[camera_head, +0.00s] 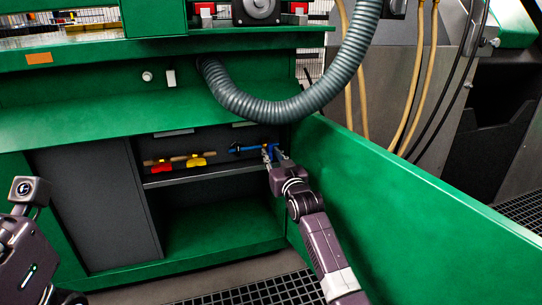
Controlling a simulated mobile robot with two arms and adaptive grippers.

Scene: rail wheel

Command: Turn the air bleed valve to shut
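A blue valve (245,149) sits on a pipe at the back right of the open cabinet, above the shelf. I cannot tell from this view whether it is the air bleed valve. My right gripper (271,152) reaches in from the lower right, at the right end of the blue valve. Its two fingertips look apart, with some blue between or just behind them; contact is too small to make out. A red handle (170,165) and a yellow handle (196,162) show on a brass pipe to the left. My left arm is at the left edge, its fingers out of view.
A grey shelf (205,173) lies below the valves. A grey door panel (95,200) closes the left side of the cabinet. A thick grey hose (310,95) hangs above.

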